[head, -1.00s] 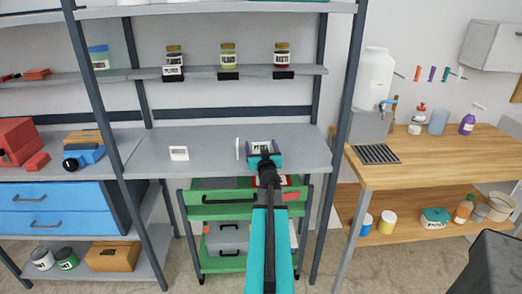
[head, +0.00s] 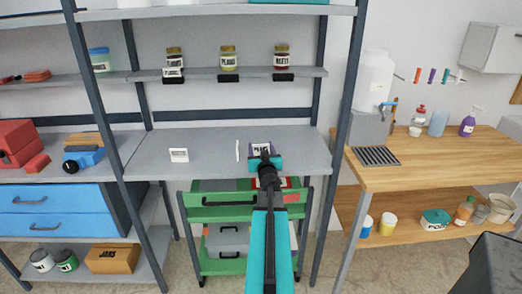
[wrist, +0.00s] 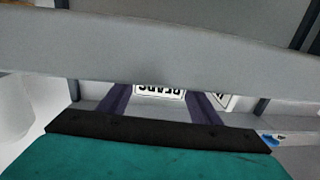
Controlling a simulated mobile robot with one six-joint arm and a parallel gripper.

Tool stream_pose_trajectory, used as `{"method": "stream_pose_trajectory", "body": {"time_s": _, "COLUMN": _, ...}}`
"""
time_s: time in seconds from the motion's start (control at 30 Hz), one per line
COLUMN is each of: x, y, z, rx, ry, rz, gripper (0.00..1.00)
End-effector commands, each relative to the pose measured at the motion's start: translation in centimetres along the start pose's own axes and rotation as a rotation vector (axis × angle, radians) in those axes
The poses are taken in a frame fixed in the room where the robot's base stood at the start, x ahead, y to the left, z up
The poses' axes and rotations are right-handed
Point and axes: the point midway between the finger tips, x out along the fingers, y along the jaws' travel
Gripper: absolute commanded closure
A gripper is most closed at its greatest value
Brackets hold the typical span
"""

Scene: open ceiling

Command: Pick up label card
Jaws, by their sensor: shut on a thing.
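A white label card (head: 261,149) with dark lettering, which looks like PEARS, is held upright between the fingers of my gripper (head: 262,151). The gripper is just above or at the grey middle shelf (head: 215,140); I cannot tell if the card touches it. In the wrist view the same card (wrist: 160,91) shows upside down between my two dark purple fingers, partly hidden by a grey bar. A second card (head: 179,155) stands on the shelf at left. A thin white card (head: 238,150) stands nearly edge-on just left of the gripper.
Above, a narrow shelf (head: 215,73) carries three jars with black holders on its front edge; the left holder has a card over it. A green cart (head: 205,213) stands below. Grey rack posts flank the shelf. A wooden bench (head: 440,152) stands to the right.

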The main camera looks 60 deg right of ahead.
Motion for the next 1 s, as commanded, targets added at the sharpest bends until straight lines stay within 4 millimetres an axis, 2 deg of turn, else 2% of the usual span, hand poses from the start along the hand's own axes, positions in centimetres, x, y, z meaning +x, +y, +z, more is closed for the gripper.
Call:
{"method": "stream_pose_trajectory", "body": {"time_s": 0.17, "x": 0.0, "y": 0.0, "z": -0.8, "rx": 0.001, "ry": 0.001, "rz": 0.000, "gripper": 0.63}}
{"method": "stream_pose_trajectory", "body": {"time_s": 0.47, "x": 0.0, "y": 0.0, "z": -3.8, "rx": 0.000, "ry": 0.001, "rz": 0.000, "gripper": 0.63}}
{"method": "stream_pose_trajectory", "body": {"time_s": 1.0, "x": -7.3, "y": 3.6, "z": -4.3, "rx": 0.000, "ry": -0.001, "rz": 0.002, "gripper": 0.63}}
